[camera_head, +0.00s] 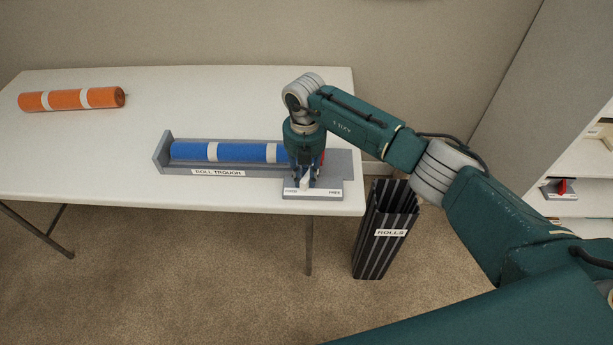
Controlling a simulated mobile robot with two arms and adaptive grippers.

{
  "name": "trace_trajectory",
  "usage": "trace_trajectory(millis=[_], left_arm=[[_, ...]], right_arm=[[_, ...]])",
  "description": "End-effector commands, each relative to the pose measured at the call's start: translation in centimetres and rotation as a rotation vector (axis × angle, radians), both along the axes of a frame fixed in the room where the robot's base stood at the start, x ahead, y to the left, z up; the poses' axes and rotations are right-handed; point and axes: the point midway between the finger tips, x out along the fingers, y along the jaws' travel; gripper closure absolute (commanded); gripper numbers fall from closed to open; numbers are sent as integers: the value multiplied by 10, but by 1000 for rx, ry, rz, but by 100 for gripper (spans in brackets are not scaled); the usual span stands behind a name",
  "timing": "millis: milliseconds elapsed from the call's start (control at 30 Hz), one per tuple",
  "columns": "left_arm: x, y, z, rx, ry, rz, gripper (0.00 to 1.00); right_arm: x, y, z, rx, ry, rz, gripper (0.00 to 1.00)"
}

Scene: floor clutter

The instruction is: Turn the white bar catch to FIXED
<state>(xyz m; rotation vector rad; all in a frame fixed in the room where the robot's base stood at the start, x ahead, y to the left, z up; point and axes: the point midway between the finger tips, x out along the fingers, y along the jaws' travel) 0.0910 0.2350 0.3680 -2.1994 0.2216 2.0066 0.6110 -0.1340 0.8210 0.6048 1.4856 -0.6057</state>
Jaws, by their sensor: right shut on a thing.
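The white bar catch (304,184) sits on a grey plate (313,196) at the right front end of the roll trough. Small labels stand at the plate's left and right ends; they are too small to read surely. My right gripper (304,181) points straight down over the plate and is shut on the bar catch, hiding most of it. Which way the bar points cannot be told. My left gripper is not in view.
A blue roll (235,152) with white bands lies in the grey roll trough (161,150). An orange roll (70,99) lies at the table's back left. A dark striped bin (374,250) labelled ROLLS stands on the floor beside the table. A shelf at right holds a red lever (562,187).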

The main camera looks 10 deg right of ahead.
Motion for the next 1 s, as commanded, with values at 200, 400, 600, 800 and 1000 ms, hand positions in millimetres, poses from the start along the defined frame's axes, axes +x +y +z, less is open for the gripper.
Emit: trace_trajectory(millis=[200, 400, 600, 800, 1000], left_arm=[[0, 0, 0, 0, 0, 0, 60], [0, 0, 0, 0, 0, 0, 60], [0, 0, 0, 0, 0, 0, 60], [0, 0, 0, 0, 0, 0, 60], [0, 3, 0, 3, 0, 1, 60]], right_arm=[[1, 1, 0, 1, -1, -27, 100], [1, 1, 1, 1, -1, -29, 100], [2, 1, 1, 2, -2, -28, 66], [1, 1, 0, 1, -1, -26, 58], [2, 1, 4, 1, -2, -25, 58]])
